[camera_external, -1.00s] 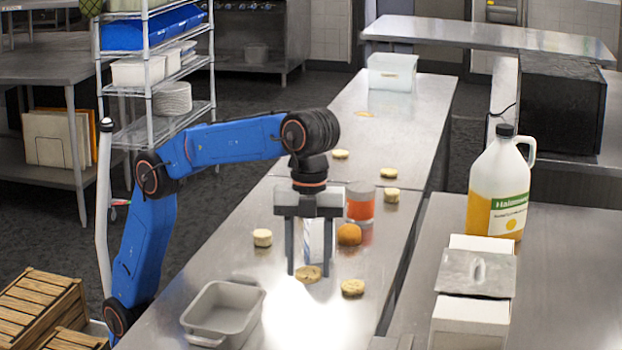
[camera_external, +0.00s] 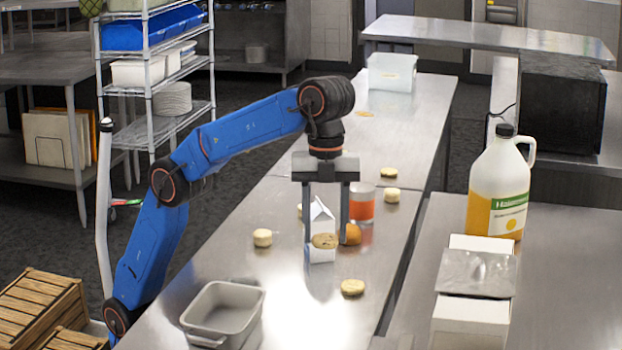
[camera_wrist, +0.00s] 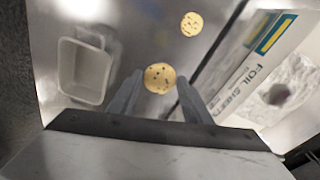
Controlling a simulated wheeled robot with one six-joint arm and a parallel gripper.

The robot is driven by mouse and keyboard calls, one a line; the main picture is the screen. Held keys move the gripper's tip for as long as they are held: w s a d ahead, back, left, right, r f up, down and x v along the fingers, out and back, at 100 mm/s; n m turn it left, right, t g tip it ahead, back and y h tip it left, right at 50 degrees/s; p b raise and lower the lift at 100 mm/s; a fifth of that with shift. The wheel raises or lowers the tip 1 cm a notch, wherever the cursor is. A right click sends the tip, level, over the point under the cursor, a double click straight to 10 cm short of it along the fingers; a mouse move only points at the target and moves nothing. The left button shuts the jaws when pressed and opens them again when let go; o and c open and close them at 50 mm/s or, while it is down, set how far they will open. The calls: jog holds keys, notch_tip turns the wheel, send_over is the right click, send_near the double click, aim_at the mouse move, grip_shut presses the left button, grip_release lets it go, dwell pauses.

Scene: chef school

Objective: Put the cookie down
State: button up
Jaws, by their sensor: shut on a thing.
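My gripper (camera_external: 326,241) is shut on a round tan cookie (camera_external: 325,240), held between its two fingertips. In the external view the cookie overlaps the lower front of a white carton (camera_external: 322,216) and appears raised above the steel table (camera_external: 205,275). The wrist view shows the held cookie (camera_wrist: 160,78), with dark chips, between both fingers. Another cookie (camera_external: 352,287) lies on the table nearer the camera; it also shows in the wrist view (camera_wrist: 191,24). Any gap between the held cookie and the carton is hard to judge.
A grey tray (camera_external: 224,312) stands at the front left. An orange (camera_external: 351,234) and a glass of red-orange drink (camera_external: 361,206) stand close to the gripper. Several more cookies are scattered about, including one at left (camera_external: 262,237).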

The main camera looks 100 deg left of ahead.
jog(key=w+a+n, duration=0.2)
jog(key=a, duration=0.9)
jog(key=w+a+n, duration=0.2)
jog(key=a, duration=0.9)
jog(key=s+a+n, duration=0.1)
jog(key=a, duration=0.7)
jog(key=s+a+n, duration=0.1)
jog(key=s+a, duration=0.1)
jog(key=a, duration=0.6)
jog(key=s+a+n, duration=0.1)
jog(key=a, duration=0.7)
jog(key=shift+s+a+r+n+t+y, duration=0.1)
jog(key=shift+s+a+n+t+y, duration=0.05)
jog(key=shift+a+n+t+y, duration=0.2)
jog(key=s+a+n, duration=0.4)
jog(key=s+a, duration=0.9)
jog(key=a, duration=0.3)
jog(key=s+a+n, duration=0.3)
jog(key=s+a, duration=1)
jog(key=a, duration=0.3)
jog(key=shift+y, duration=0.35)
jog(key=shift+a+f, duration=0.15)
jog(key=shift+f, duration=3.65)
jog(key=shift+a+f, duration=0.15)
jog(key=shift+f, duration=3.65)
jog(key=shift+f, duration=0.1)
